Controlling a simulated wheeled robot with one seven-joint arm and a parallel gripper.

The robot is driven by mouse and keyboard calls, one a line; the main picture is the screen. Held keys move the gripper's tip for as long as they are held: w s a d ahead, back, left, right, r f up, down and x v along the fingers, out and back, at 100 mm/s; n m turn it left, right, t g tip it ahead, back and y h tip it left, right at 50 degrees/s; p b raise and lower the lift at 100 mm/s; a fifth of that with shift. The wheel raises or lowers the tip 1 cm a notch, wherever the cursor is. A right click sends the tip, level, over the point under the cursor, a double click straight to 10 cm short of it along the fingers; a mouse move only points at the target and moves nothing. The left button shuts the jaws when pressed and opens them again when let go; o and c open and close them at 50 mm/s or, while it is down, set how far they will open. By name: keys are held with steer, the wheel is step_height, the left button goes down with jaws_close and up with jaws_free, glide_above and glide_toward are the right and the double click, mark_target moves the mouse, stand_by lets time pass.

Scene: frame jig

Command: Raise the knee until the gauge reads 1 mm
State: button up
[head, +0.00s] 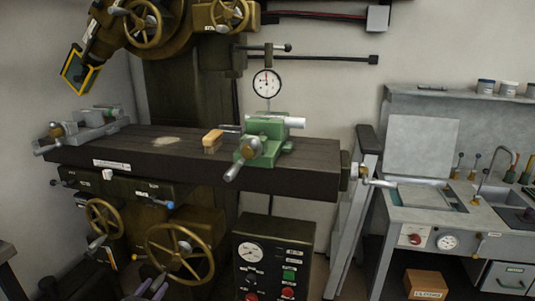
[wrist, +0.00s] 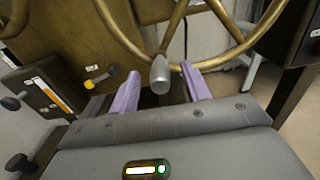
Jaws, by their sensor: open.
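The dial gauge (head: 267,83) has a round white face and hangs above the green vise (head: 264,143) on the mill table. Its needle is too small to read surely. A large brass handwheel (head: 180,253) is on the front of the brown knee (head: 150,207) below the table. My gripper (head: 151,289), with purple fingers, is low at the front of this wheel. In the wrist view, my open gripper (wrist: 160,88) has one finger on each side of the wheel's grey handle (wrist: 160,74). I cannot tell whether either finger touches it.
A smaller brass handwheel (head: 104,218) is to the upper left of the large one. A dark control box (head: 273,258) with a dial and coloured buttons stands at right. In the wrist view, a yellow-knobbed lever (wrist: 99,80) sits left of the fingers.

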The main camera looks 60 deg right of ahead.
steer(key=shift+w+d, duration=0.15)
steer(key=shift+d, duration=0.4)
jaws_close()
stand_by(0.4)
